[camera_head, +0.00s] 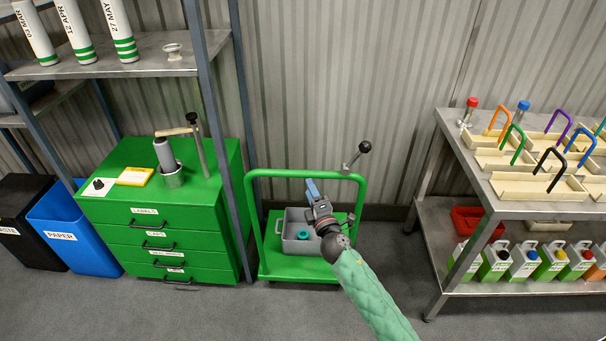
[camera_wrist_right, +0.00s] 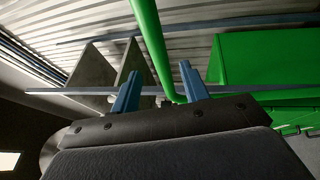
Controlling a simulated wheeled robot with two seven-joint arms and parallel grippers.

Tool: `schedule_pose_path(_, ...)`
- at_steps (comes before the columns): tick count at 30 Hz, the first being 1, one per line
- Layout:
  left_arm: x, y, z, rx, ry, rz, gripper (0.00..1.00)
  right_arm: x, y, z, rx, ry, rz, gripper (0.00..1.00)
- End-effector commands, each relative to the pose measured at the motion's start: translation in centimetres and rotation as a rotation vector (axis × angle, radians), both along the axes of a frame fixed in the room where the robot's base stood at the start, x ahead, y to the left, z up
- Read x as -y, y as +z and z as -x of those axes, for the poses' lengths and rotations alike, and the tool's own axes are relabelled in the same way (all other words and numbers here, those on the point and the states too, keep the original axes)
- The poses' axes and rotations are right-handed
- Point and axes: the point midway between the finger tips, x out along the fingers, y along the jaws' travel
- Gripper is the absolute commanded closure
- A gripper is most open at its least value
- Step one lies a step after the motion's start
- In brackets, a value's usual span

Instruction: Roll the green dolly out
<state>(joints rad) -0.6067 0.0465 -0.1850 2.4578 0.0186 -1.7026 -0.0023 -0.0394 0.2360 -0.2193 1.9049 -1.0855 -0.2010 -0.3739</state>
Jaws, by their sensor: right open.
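The green dolly (camera_head: 268,262) stands against the corrugated wall, with an upright hoop handle (camera_head: 290,173) at its back. A grey bin (camera_head: 292,245) with a teal round item (camera_head: 303,235) sits on its deck. My right gripper (camera_head: 311,186) is open in front of the hoop, its blue fingers near the top bar. In the right wrist view a green bar (camera_wrist_right: 150,40) runs between the open fingers (camera_wrist_right: 160,70); I cannot tell whether they touch it. My right forearm and gripper hide part of the bin and deck. My left gripper is not in view.
A lever with a black knob (camera_head: 365,147) rises by the hoop's right corner. A green drawer cabinet (camera_head: 165,220) and shelf post (camera_head: 238,180) stand close on the left. A metal workbench (camera_head: 450,130) stands right. Grey floor (camera_head: 250,315) in front is clear.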

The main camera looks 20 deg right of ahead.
Motion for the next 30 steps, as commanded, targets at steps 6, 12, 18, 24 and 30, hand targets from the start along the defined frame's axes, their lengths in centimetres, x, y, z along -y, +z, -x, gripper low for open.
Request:
schedule_pose_path(6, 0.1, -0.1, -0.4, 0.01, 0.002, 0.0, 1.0, -0.1, 0.6, -1.8, 0.001, -0.006, 0.008, 0.55)
schedule_pose_path(12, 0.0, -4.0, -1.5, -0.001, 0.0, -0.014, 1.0, -0.3, 1.1, -4.6, 0.0, -0.007, 0.008, 0.55)
schedule_pose_path(18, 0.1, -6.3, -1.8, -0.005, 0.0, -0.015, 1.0, -0.5, 1.4, -6.7, 0.0, -0.006, 0.006, 0.55)
schedule_pose_path(24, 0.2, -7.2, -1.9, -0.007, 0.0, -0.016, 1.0, -0.6, 1.5, -7.6, 0.0, -0.006, 0.006, 0.55)
schedule_pose_path(30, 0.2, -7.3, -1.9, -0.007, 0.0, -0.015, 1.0, -0.6, 1.4, -7.6, -0.001, -0.006, 0.006, 0.55)
